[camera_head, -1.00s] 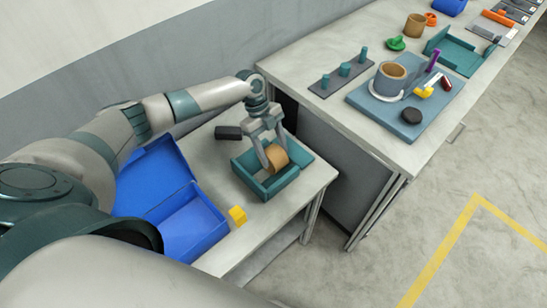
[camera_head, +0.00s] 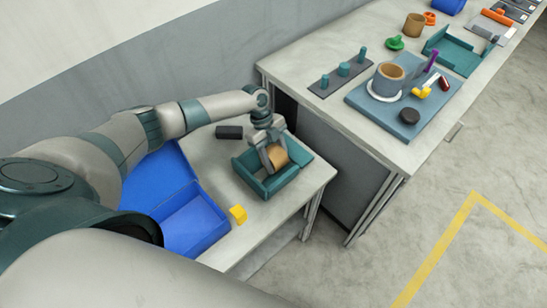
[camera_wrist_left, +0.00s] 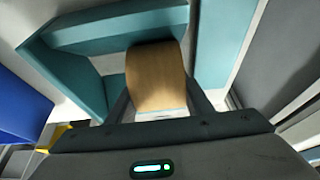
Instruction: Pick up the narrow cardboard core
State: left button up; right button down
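A tan cardboard core (camera_head: 279,157) lies on its side in a teal open box (camera_head: 256,188) on the low table. My left gripper (camera_head: 276,157) reaches down into the box with its fingers at either side of this core. In the left wrist view the core (camera_wrist_left: 157,75) fills the space between the fingers (camera_wrist_left: 158,95). Whether the fingers press on it or only straddle it is unclear. My right gripper is out of view.
A blue open bin (camera_head: 190,222) is left of the teal box. A yellow block (camera_head: 238,214) and a black block (camera_head: 229,132) lie on the low table (camera_head: 290,215). The higher bench (camera_head: 330,125) beside it carries a peg rack (camera_head: 342,72) and tools.

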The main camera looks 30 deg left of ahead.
aim_at(279, 157)
pick_arm(q)
jog(key=shift+c, duration=0.6)
jog(key=shift+r+p, duration=0.6)
jog(key=shift+r, duration=0.25)
jog(key=r+p, duration=0.1)
jog(key=d+r+p, duration=0.1)
jog(key=r, duration=0.1)
jog(key=shift+s+r+p, duration=0.15)
jog(key=shift+r+p, duration=0.1)
jog(key=shift+p, duration=0.05)
jog(key=s+d+r+p, duration=0.2)
jog(key=d+r+p, duration=0.3)
jog(key=d, duration=0.5)
jog(key=shift+d+r+p, duration=0.2)
jog(key=shift+r+p, duration=0.2)
jog(key=shift+p, duration=0.3)
jog(key=shift+r, duration=0.1)
